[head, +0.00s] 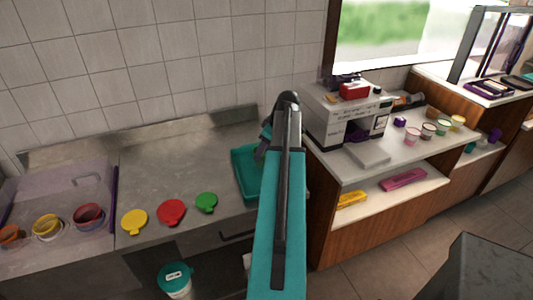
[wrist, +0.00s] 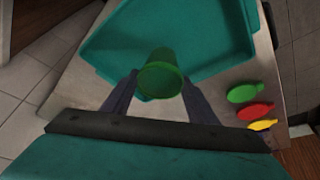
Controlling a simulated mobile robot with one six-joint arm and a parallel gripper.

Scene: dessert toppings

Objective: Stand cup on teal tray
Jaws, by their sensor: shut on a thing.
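A green cup (wrist: 160,76) sits between the two fingers of my gripper (wrist: 160,98) in the wrist view, and the gripper is shut on it. The cup's round opening faces the camera. The teal tray (wrist: 205,25) lies on the steel counter beyond the cup, which overlaps the tray's near edge in the picture. I cannot tell whether the cup touches the tray. In the head view the teal tray (head: 243,172) is at the counter's right end, partly behind my arm.
Green (head: 206,202), red (head: 171,212) and yellow (head: 134,222) lids lie left of the tray. A clear-covered bin (head: 60,205) with colored bowls stands at far left. A white machine (head: 345,112) stands on the counter to the right. Bare steel (head: 170,165) lies behind the lids.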

